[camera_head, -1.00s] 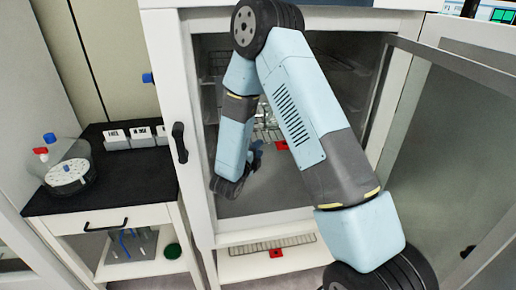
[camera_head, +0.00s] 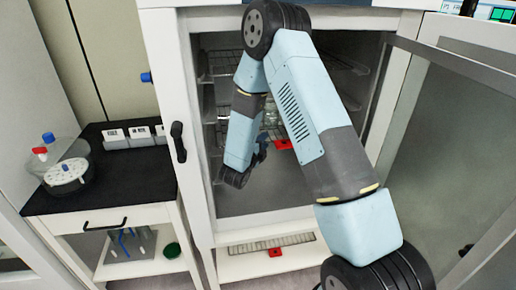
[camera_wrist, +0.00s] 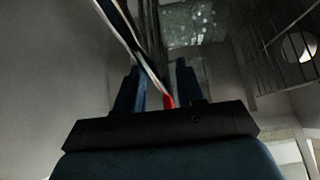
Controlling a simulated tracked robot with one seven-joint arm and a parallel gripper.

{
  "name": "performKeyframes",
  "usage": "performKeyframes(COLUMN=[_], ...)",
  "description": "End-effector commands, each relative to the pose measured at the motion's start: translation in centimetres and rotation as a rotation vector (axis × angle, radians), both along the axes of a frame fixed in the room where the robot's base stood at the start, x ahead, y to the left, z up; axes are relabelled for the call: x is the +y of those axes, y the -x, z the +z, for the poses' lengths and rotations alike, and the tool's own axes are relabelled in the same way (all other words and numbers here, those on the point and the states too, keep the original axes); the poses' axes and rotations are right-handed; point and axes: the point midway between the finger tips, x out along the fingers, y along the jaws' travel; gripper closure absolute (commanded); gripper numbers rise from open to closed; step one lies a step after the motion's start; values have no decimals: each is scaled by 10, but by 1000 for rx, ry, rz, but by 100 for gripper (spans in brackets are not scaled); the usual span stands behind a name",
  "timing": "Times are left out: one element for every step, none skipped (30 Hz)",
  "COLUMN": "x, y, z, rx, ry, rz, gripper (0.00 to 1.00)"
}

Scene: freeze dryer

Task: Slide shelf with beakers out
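The wire shelf with glass beakers (camera_head: 271,118) is inside the open freeze dryer, partly hidden behind my arm. A red tab (camera_head: 283,145) marks its front. My gripper (camera_head: 261,149) is inside the chamber, just left of the tab. In the wrist view my gripper's two dark blue fingers (camera_wrist: 157,70) stand apart. The red tab (camera_wrist: 168,101) shows between them, nearer the right finger; I cannot tell whether they touch. The beakers (camera_wrist: 190,24) are blurred beyond the fingers.
The dryer door (camera_head: 450,165) stands open on the right. A lower rack with another red tab (camera_head: 275,252) lies below. A black-topped cart (camera_head: 110,180) stands left.

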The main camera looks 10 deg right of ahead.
Motion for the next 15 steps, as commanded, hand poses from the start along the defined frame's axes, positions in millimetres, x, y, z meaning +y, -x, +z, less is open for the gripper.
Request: performKeyframes(x=[-4,-6,-8,-9,-10,-11,-11,-12,-12,-12,-13,-13,-13,-13,-12], y=[-4,-6,-9,-11,-12,-14,-15,-15,-16,-16,-16,-16,-16,-16,-16], z=[0,0,0,0,0,0,0,0,0,0,0,0,0,0,0], rx=[0,1,1,1,0,0,0,0,0,1,1,1,1,1,1], ry=[0,-1,-1,-1,-1,-1,-1,-1,-1,-1,-1,-1,-1,-1,-1], rz=[-2,-2,-1,-1,0,0,0,0,0,0,0,0,0,0,0], gripper=[62,62,62,62,62,62,62,62,62,62,62,62,62,62,62])
